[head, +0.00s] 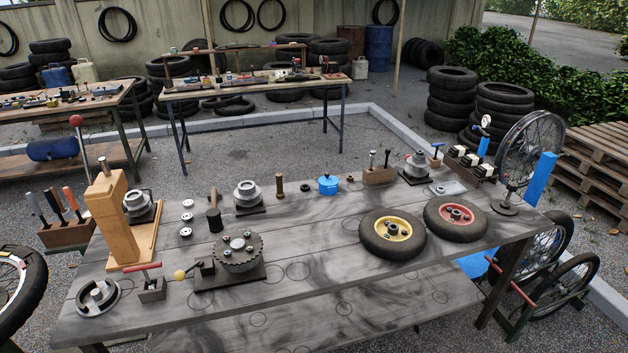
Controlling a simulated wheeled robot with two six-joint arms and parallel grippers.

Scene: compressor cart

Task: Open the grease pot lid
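A small blue pot (328,187), which looks like the grease pot, stands near the back edge of the grey wooden workbench (320,255), right of the middle. Its blue lid (328,179) appears to sit on top, with a small knob. Neither of my grippers shows in the head view, so I cannot see what they hold.
A wooden mallet handle (280,186) stands left of the pot, and a wooden block with tools (379,174) is to its right. Wheels with yellow (392,230) and red (455,214) hubs lie to the right. A geared fixture (238,252) is front left. The bench's front middle is clear.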

